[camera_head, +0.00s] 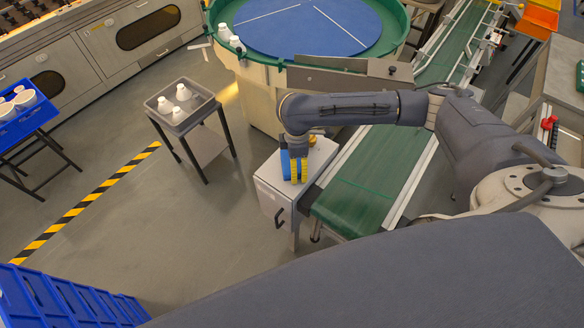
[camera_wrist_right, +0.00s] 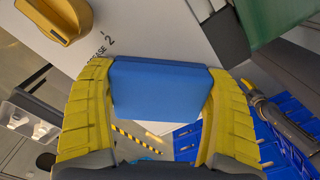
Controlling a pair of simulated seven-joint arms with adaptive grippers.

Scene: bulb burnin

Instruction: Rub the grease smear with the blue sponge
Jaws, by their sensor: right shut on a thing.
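My right gripper (camera_head: 294,180) is over the near end of a white cabinet (camera_head: 274,203) beside the green belt. In the wrist view its yellow ribbed fingers (camera_wrist_right: 160,92) are shut on the blue sponge (camera_wrist_right: 160,90), one at each end. The sponge also shows as a blue patch in the head view (camera_head: 285,164). Black lettering, partly covered by the sponge and finger, reads like "GREASE 2" on the white top. I cannot make out the grease smear itself in either view. Whether the sponge touches the top I cannot tell.
A yellow knob (camera_wrist_right: 62,18) stands on the white top near the lettering. The green conveyor (camera_head: 358,195) runs along the right. A grey tray (camera_head: 205,108) with several white bottles is on a stand to the left. Floor left of the cabinet is clear.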

